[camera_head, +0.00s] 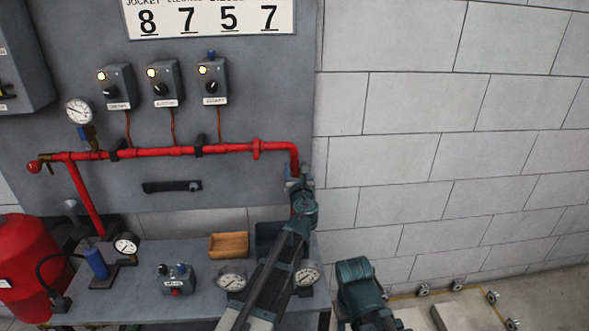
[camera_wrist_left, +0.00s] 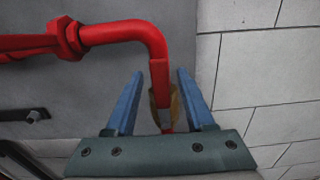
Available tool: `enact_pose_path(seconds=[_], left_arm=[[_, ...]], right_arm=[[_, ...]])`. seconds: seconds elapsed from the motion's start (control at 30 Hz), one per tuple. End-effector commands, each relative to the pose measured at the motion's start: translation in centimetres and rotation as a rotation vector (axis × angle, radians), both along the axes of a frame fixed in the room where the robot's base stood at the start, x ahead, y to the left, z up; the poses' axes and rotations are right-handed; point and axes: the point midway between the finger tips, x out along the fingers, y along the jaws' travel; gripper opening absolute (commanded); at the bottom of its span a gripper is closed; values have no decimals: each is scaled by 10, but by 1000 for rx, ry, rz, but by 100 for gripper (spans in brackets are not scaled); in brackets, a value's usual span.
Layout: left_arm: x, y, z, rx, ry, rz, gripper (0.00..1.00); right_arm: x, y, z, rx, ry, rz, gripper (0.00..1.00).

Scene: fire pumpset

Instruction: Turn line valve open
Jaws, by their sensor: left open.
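The red pipe (camera_head: 180,151) runs along the grey panel and bends down at its right end. My left gripper (camera_head: 299,179) is at that downward end, its jaws hard to make out in the head view. In the left wrist view, my left gripper (camera_wrist_left: 158,76) is open, with a blue finger on each side of the red pipe (camera_wrist_left: 158,68). A brass-coloured part (camera_wrist_left: 176,105), perhaps the valve, shows behind the pipe between the fingers, mostly hidden. Contact cannot be told. My right gripper is not seen; only a teal part of my right arm shows.
A red-ended handle (camera_head: 34,167) is at the pipe's left end. A gauge (camera_head: 79,111) and several switch boxes (camera_head: 162,85) are above the pipe. The table (camera_head: 135,300) below holds a wooden tray (camera_head: 229,245) and gauges. The block wall (camera_head: 440,150) at right is clear.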

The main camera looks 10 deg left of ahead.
Motion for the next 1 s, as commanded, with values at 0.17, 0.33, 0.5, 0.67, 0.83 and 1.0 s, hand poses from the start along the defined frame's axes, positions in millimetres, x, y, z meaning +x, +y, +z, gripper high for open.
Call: enact_pose_path(seconds=[0.17,0.33,0.5,0.67,0.83,1.0], left_arm=[[-28,-7,0,0,0,-2,54],[-66,-17,0,-1,0,-3,54],[-99,-26,0,-1,0,-3,54],[-120,-33,1,-1,0,-2,54],[-131,-36,1,-1,0,-1,54],[-133,-37,1,-1,0,0,54]], right_arm=[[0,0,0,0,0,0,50],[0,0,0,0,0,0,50],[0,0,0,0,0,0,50],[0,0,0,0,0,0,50],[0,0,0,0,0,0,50],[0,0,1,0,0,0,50]])
